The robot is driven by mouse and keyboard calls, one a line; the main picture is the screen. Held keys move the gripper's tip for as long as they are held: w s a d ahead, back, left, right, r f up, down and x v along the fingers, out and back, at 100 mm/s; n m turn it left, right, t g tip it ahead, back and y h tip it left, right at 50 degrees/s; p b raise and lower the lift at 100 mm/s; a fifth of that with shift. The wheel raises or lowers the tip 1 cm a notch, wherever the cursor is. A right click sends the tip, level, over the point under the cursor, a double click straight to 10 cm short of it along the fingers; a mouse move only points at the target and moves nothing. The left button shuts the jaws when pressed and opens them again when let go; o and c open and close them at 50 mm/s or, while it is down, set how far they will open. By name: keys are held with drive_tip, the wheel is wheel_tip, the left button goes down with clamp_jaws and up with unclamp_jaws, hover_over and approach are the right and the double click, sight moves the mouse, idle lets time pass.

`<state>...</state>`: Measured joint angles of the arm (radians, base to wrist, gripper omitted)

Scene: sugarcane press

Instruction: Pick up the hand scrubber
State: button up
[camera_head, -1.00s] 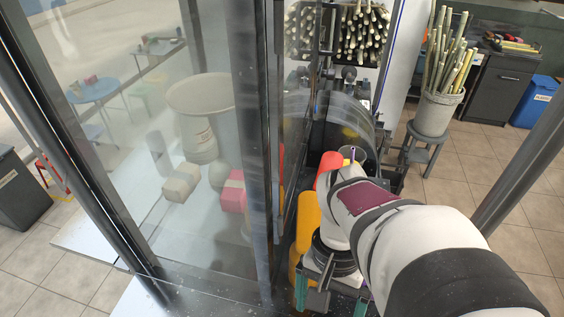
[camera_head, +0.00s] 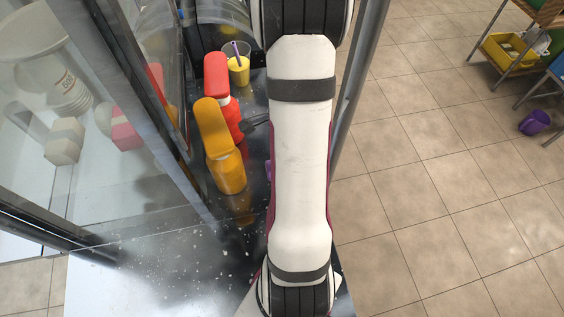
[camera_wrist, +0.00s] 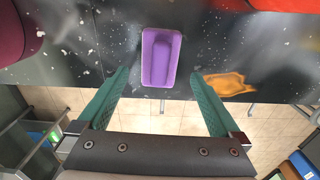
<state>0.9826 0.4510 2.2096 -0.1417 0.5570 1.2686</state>
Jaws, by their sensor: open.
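The hand scrubber looks to be the purple block with a raised grip (camera_wrist: 161,57) in the wrist view. It lies near the edge of a dark, white-specked counter. A small purple bit (camera_head: 268,170) shows beside my arm in the head view, mostly hidden. My gripper (camera_wrist: 159,77) is open and empty in the wrist view. Its two green fingers point toward the scrubber, one on each side in the picture. I cannot tell the height gap. The gripper is not clearly seen in the head view.
A glass panel with a dark frame (camera_head: 150,130) stands at left. Tiled floor (camera_head: 440,190) is open at right.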

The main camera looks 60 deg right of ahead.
wheel_tip(320, 180, down, 6)
drive_tip(key=shift+r, duration=0.2)
drive_tip(key=c, duration=1.3)
wheel_tip(320, 180, up, 10)
drive_tip(key=shift+r, duration=0.1)
drive_tip(key=shift+c, duration=0.2)
